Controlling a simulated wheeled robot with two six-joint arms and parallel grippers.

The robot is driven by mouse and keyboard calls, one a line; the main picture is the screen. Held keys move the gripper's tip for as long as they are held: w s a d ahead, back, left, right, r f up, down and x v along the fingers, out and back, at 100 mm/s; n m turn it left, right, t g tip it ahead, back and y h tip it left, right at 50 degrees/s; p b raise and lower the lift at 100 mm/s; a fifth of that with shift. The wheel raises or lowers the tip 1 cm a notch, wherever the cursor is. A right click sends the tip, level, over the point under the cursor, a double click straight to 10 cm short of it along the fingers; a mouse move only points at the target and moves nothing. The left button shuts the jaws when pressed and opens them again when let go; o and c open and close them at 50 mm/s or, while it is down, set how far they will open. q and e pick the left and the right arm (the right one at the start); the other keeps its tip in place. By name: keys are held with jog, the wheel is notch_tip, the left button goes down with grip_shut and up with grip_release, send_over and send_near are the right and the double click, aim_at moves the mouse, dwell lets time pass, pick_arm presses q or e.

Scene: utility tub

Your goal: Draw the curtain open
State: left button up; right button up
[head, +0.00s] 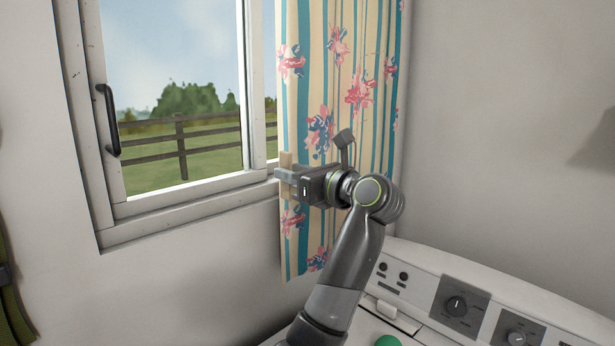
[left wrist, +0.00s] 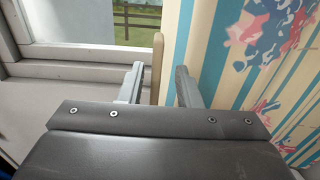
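The curtain (head: 340,90) is cream with teal stripes and pink and blue flowers. It hangs over the right side of the window, and most of the glass to its left is uncovered. A light wooden strip (head: 286,160) stands upright at the curtain's left edge. My left gripper (head: 284,178) is at this strip in front of the curtain. In the left wrist view its two fingers (left wrist: 158,88) are apart, with the wooden strip (left wrist: 157,65) between them and a gap showing on each side. My right gripper is not in view.
The window (head: 165,100) has a white frame and a black handle (head: 108,120) on its left side. A white appliance (head: 430,275) with knobs stands below the curtain at the right, close under my left arm.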

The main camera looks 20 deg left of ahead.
pick_arm(q)
jog(key=b+v, duration=0.5)
jog(key=v, duration=1.2)
jog(key=shift+d, duration=0.25)
jog(key=shift+f, duration=0.1)
